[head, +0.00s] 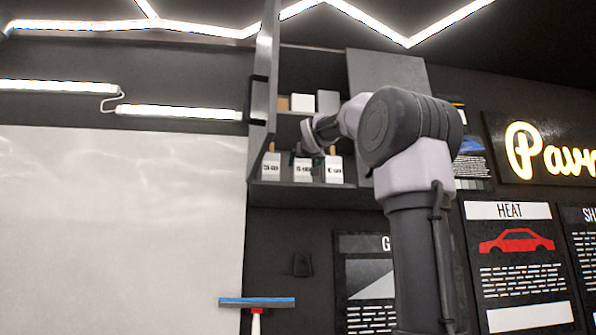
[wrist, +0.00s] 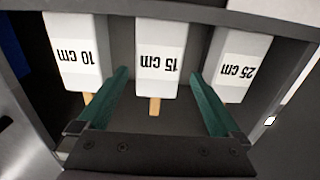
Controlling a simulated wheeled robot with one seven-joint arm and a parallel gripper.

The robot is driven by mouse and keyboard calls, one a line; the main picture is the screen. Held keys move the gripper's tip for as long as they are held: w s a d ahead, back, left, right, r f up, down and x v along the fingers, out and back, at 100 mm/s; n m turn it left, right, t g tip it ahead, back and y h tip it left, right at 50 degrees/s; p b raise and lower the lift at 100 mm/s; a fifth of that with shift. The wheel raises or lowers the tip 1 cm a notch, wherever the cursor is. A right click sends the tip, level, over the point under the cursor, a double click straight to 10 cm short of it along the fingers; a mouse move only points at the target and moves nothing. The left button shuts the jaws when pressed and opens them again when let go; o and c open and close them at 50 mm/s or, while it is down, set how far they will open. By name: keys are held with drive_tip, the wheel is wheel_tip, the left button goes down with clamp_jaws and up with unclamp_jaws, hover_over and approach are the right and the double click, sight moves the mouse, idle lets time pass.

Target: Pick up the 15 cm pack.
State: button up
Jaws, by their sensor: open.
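The 15 cm pack (wrist: 162,50) is a white block with a pale brown tab, the middle of three in the wrist view. In the head view the middle pack (head: 303,170) stands on the lower shelf of an open wall cabinet, partly covered by my gripper. My gripper (wrist: 159,78) is open. Its two green fingers show on either side of the 15 cm pack, with visible gaps and no contact. In the head view my gripper (head: 305,155) is small and dark at the cabinet front. I cannot tell how deep the fingers reach.
The 10 cm pack (wrist: 78,52) and 25 cm pack (wrist: 237,65) stand on either side, near the fingers. The open cabinet door (head: 263,95) is at the left. Several boxes (head: 302,102) sit on the upper shelf. A squeegee (head: 257,302) shows below.

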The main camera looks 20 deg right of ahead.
sight(303, 166)
drive_tip(key=x, duration=0.7)
drive_tip(key=shift+d+f, duration=0.1)
drive_tip(key=shift+s, duration=0.1)
drive_tip(key=c, duration=1.3)
